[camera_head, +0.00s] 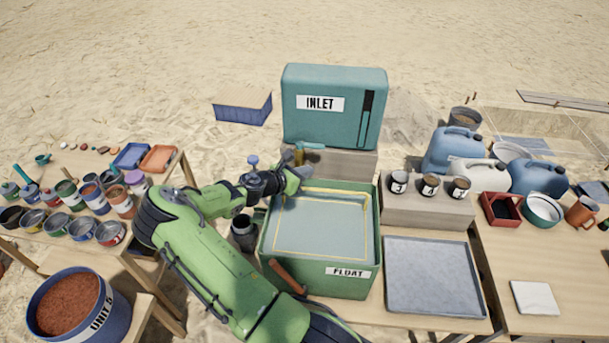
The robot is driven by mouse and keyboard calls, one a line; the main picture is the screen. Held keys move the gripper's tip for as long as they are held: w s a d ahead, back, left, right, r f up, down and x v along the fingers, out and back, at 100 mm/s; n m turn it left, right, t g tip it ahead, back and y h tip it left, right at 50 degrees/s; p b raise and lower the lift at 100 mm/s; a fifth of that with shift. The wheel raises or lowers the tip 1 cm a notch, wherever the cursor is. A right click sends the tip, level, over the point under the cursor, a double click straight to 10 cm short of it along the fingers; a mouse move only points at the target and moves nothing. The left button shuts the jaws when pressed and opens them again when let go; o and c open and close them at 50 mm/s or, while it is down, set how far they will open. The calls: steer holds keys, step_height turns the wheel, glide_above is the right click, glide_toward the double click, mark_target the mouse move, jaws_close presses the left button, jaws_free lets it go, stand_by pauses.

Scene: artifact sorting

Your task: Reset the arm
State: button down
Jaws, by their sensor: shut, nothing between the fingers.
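My green arm rises from the bottom, bends at the left and reaches right. My gripper (301,173) is at its end, over the back left corner of the green FLOAT tub (318,281). The gripper is small in view and its fingertips are hard to make out. It is shut, and I see nothing held in it. Part of the tub's left rim is hidden behind the wrist.
A teal INLET tank (335,125) stands behind the tub, with a teal-handled tap (309,146) close to my gripper. Three cups stand on a grey block (428,212) at right. A grey tray (432,312) lies in front. Several paint cans crowd the left table.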

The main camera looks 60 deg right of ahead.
steer(key=s+a+r+m+t+y+b, duration=0.1)
steer(key=a+r+m+t+y, duration=0.35)
steer(key=a, duration=0.95)
steer(key=s+a+r+m+t+y+b, duration=0.1)
steer(key=a+r+m+y, duration=0.65)
steer(key=a, duration=0.75)
steer(key=s+a+r+m+t+y+b, duration=0.1)
steer(key=s+a+r, duration=0.5)
steer(key=s+a, duration=0.6)
steer(key=a+m+t, duration=0.1)
steer(key=m, duration=0.1)
steer(key=shift+s+a+m+t+y, duration=0.2)
steer(key=shift+s+m+t+y, duration=0.1)
steer(key=shift+s+m+t, duration=0.1)
